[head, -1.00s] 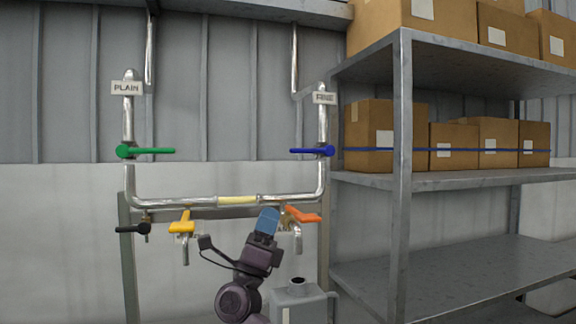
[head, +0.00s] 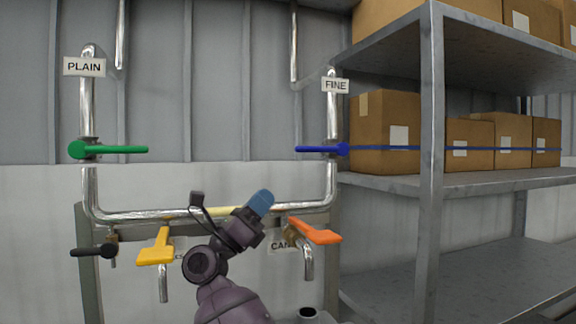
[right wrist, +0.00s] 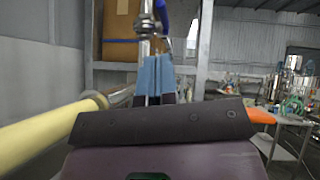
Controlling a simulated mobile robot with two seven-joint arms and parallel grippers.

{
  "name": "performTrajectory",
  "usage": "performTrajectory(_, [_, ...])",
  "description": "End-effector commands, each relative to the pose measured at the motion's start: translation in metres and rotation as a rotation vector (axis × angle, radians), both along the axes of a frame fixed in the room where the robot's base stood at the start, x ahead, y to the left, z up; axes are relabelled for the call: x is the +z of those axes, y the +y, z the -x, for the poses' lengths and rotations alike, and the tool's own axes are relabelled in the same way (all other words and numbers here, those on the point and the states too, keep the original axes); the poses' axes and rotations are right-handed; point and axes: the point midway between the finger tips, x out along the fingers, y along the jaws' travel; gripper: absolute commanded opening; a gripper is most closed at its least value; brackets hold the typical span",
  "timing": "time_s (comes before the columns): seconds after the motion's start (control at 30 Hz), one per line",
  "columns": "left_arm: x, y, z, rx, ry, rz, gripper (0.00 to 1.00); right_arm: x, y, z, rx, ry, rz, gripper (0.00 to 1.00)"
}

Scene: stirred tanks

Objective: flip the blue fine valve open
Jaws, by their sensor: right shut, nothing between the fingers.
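The blue fine valve lever (head: 312,149) lies horizontal in the head view, pointing left across the upright pipe under the FINE sign (head: 335,86). A blue part at the top of the right wrist view (right wrist: 161,12) looks like this valve. My right gripper (head: 260,202) is below and left of the lever, in front of the horizontal pipe, tilted up to the right. Its blue fingers (right wrist: 155,75) are shut and empty, apart from the lever. My left gripper is not in view.
A green lever (head: 115,149) lies horizontal on the PLAIN pipe (head: 84,67). Black (head: 92,251), yellow (head: 156,248) and orange (head: 315,231) levers sit lower. A metal shelf (head: 432,180) with cardboard boxes (head: 385,132) stands close on the right.

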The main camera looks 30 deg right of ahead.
Motion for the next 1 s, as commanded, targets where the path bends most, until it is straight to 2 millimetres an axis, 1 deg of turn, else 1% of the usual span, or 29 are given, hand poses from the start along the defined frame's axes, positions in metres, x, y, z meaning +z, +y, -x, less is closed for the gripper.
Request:
performTrajectory(0.23, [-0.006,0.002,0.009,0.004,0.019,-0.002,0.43,0.0,0.0,0.0,0.0,0.0,0.001,0.0])
performTrajectory(0.37, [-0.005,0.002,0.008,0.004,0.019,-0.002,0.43,0.001,-0.001,0.0,0.0,0.0,0.001,0.0])
performTrajectory(0.47, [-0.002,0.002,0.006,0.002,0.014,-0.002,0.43,0.007,-0.006,0.001,-0.001,-0.001,0.001,0.0])
performTrajectory(0.57, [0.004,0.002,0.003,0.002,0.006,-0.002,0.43,0.016,-0.015,0.001,-0.002,-0.002,0.002,0.0])
performTrajectory(0.8, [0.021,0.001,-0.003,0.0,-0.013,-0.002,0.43,0.045,-0.043,0.003,-0.001,-0.002,0.002,0.0])
performTrajectory(1.0, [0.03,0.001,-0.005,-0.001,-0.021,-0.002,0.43,0.062,-0.063,0.003,-0.002,0.0,0.002,0.0])
